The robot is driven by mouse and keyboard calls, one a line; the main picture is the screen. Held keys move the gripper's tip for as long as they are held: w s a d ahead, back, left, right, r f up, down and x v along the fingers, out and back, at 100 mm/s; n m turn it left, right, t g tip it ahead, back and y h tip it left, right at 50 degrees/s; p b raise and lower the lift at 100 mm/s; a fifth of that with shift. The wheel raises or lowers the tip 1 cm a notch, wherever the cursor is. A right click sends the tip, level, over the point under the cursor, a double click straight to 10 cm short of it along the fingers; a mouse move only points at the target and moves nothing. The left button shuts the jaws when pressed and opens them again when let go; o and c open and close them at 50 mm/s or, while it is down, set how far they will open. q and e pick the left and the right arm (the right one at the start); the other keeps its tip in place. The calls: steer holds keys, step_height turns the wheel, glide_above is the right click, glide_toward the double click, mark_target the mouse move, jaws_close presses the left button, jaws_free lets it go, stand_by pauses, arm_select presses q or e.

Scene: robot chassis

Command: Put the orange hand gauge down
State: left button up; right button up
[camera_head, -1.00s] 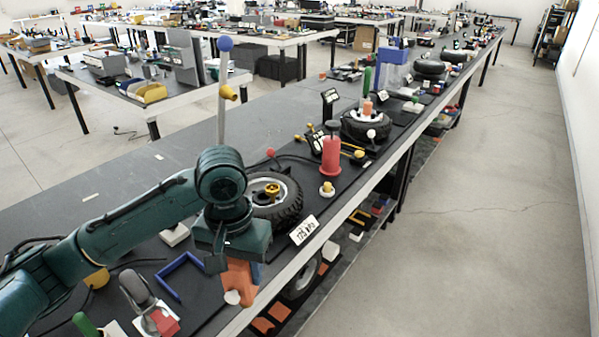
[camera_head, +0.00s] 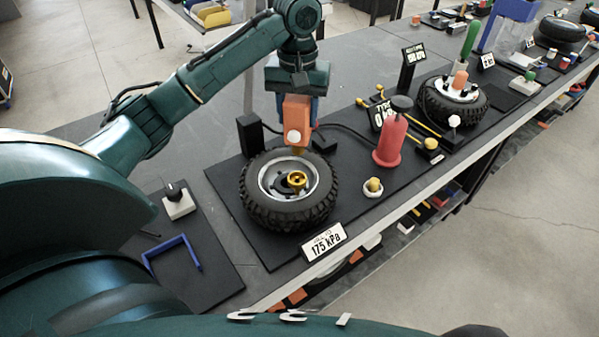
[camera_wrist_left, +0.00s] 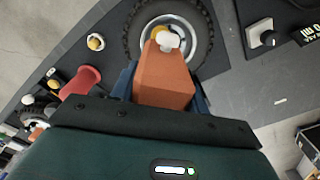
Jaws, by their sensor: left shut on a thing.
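The orange hand gauge (camera_head: 297,117) is a blocky orange body with a white round part on it. My left gripper (camera_head: 293,98) is shut on it and holds it upright over the back edge of the wheel with the black tyre (camera_head: 262,208). In the left wrist view the gauge (camera_wrist_left: 165,78) sits between my blue fingers (camera_wrist_left: 163,82), with its tip over the wheel's rim. I cannot tell whether its lower end touches the wheel. A gold fitting (camera_head: 297,180) stands at the hub. My right gripper does not show.
A sign reading 175 kPa (camera_head: 323,242) stands before the wheel. A red cylinder (camera_head: 390,142) and a yellow knob (camera_head: 373,187) are to its right. A blue bracket (camera_head: 172,246) and a black-knobbed box (camera_head: 178,200) lie left. Bare mat lies around the bracket.

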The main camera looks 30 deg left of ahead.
mark_target(297, 149)
arm_select(q)
steer(key=f+b, duration=0.1)
steer(key=f, duration=0.4)
steer(key=shift+s, duration=0.2)
steer(key=shift+w+a+f+b, duration=0.1)
steer(key=shift+f+b, duration=0.25)
steer(key=shift+f, duration=1.85)
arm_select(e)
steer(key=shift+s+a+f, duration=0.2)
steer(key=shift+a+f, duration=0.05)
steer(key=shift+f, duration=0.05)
arm_select(q)
steer(key=shift+f, duration=0.15)
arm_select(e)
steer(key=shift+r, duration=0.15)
arm_select(q)
steer(key=o, duration=1.2)
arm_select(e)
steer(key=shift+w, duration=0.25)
